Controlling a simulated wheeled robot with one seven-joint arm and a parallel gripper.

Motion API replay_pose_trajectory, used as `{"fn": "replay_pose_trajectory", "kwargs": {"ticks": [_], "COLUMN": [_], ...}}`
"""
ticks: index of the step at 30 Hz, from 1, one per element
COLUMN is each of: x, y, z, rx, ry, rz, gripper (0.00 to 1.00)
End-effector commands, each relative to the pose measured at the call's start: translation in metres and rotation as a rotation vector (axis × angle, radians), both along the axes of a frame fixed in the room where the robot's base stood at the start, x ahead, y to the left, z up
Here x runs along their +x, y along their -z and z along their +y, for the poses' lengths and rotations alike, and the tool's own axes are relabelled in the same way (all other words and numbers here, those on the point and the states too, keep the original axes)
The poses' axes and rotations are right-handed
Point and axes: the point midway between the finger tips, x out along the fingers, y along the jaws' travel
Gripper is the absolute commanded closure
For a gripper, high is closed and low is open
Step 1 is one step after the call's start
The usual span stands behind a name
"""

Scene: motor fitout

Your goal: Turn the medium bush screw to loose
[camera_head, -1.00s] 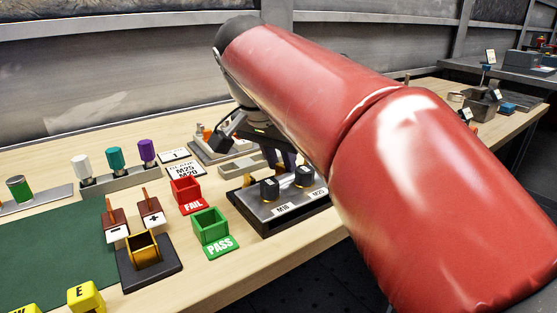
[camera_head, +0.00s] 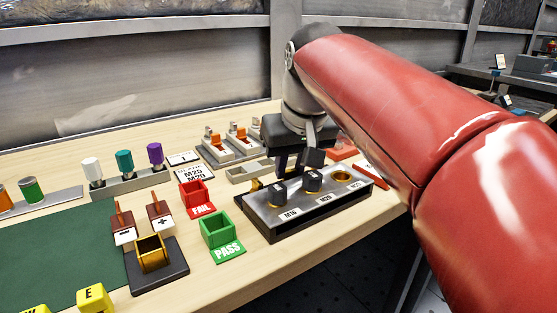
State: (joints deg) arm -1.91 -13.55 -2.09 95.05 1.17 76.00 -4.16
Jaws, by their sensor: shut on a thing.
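The black bush block (camera_head: 262,218) stands near the table's front edge, with positions labelled M16, M20 and M25. The medium bush screw (camera_head: 313,183), at the middle M20 position, is a dark knob seated upright in the block. The M16 screw (camera_head: 277,195) stands to its left. My gripper (camera_head: 298,164) points down over the block, with its dark fingers at the medium screw, and is shut on it. The exact finger contact is partly hidden, and I cannot tell how far the screw is turned.
The M25 position shows a brass ring (camera_head: 342,176) with no knob. A red FAIL bin (camera_head: 193,193) and a green PASS bin (camera_head: 219,231) stand left of the block. A grey tray (camera_head: 245,173) and orange-topped parts (camera_head: 240,132) lie behind.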

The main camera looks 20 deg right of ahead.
Motion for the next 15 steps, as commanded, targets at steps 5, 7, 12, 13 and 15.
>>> {"fn": "replay_pose_trajectory", "kwargs": {"ticks": [5,7,12,13,15], "x": [0.0002,0.0002,0.0004,0.0004,0.0005], "y": [-0.0010,-0.0009,-0.0007,-0.0007,-0.0006], "z": [-0.0005,-0.0009,-0.0012,-0.0012,-0.0013], "rx": [-0.001,0.001,-0.001,0.000,0.000], "ry": [-0.119,-0.154,-0.221,-0.227,-0.243], "rz": [0.000,0.000,0.000,0.000,0.000], "gripper": [0.99,0.99,0.99,0.99,0.99]}}
